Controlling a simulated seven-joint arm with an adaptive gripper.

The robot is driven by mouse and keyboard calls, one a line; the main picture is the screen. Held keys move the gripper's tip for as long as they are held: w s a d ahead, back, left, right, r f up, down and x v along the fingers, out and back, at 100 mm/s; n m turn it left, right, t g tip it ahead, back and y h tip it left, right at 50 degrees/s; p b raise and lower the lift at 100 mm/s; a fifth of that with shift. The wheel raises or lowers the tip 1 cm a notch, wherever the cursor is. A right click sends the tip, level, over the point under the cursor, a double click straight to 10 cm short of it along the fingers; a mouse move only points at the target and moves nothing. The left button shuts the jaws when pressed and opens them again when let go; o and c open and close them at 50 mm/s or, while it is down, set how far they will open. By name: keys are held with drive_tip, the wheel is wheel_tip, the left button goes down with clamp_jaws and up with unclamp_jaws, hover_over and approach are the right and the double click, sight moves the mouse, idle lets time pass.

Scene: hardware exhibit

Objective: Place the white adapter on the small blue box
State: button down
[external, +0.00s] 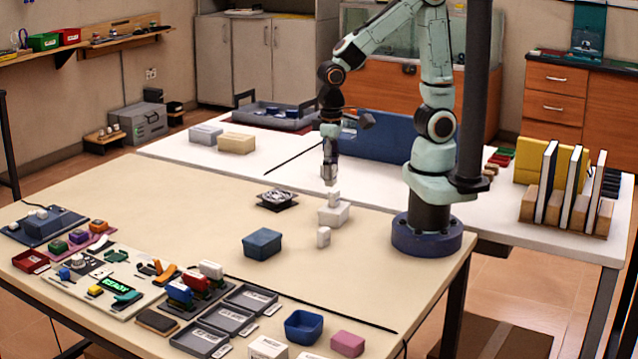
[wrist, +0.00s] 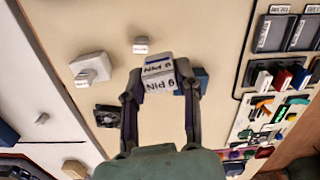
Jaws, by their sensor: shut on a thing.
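The white adapter (wrist: 158,80), with "9 PIN" lettering on its label, is between the fingers of my gripper (wrist: 160,72) in the wrist view. In the external view my gripper (external: 330,172) points down above the table, shut on the adapter, whose pale end (external: 330,182) barely shows. The small blue box (external: 262,243) sits on the table, left of and nearer the camera than my gripper. In the wrist view the blue box (wrist: 202,76) is partly hidden behind the right finger. Nothing is visible on its top.
A white block (external: 337,215) with a smaller white piece (external: 333,198) on it stands below my gripper. Another small white block (external: 323,237) stands nearer. A black fan (external: 277,199) lies to the left. An open blue bin (external: 304,327) and grey trays (external: 250,298) line the front.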

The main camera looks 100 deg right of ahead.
drive_tip(key=d+m, duration=0.2)
drive_tip(key=d, duration=0.2)
hover_over(262, 236)
drive_tip(key=f, duration=0.8)
drive_tip(key=shift+s+f, duration=0.35)
drive_tip(key=shift+f, duration=0.05)
drive_tip(key=shift+w+f, duration=0.2)
drive_tip(key=shift+f, duration=0.05)
drive_tip(key=shift+w+f, duration=0.15)
drive_tip(key=shift+f, duration=1.55)
drive_tip(key=c, duration=0.8)
unclamp_jaws()
drive_tip(key=shift+f, duration=0.15)
